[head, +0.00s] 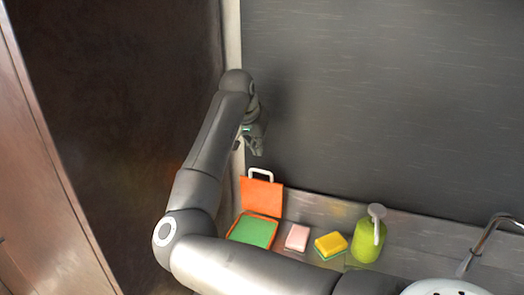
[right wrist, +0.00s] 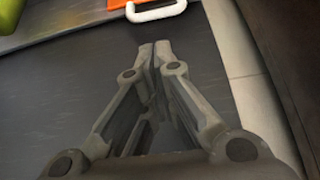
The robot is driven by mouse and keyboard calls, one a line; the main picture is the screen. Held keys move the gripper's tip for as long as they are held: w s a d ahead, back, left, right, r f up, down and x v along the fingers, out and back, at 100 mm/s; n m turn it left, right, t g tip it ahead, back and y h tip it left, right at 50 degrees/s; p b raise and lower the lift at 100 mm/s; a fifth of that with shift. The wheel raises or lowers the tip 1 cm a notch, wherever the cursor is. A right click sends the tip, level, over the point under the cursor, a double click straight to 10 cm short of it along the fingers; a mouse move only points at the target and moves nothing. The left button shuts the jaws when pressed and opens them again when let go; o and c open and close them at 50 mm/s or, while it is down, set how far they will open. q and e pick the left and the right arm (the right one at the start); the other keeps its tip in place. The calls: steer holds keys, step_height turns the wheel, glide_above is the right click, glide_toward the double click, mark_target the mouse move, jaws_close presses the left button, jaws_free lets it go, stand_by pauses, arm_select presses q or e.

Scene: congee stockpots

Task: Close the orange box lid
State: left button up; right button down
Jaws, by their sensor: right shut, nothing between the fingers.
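The orange box stands on the counter by the back wall. Its orange lid (head: 261,198) is open and stands up behind the base, with a white handle (head: 261,173) at its top. The box base has an orange rim (head: 233,228) and a green inside. My right gripper (head: 256,149) is above the lid and apart from it, its fingers together and empty. In the right wrist view the closed fingertips (right wrist: 154,46) point toward the white handle (right wrist: 157,13), with a gap between. Only a sliver of the orange lid (right wrist: 118,3) shows there. My arm hides the counter's front.
To the right of the box are a pink block (head: 297,237), a yellow and green sponge (head: 330,245) and a green pump bottle (head: 368,240). A metal faucet (head: 483,245) is at the far right. The dark back wall (head: 400,90) rises behind, and a brown panel (head: 110,120) stands left.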

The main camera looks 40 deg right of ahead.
steer(key=p+x, duration=0.2)
steer(key=x, duration=0.7)
steer(key=shift+d, duration=0.1)
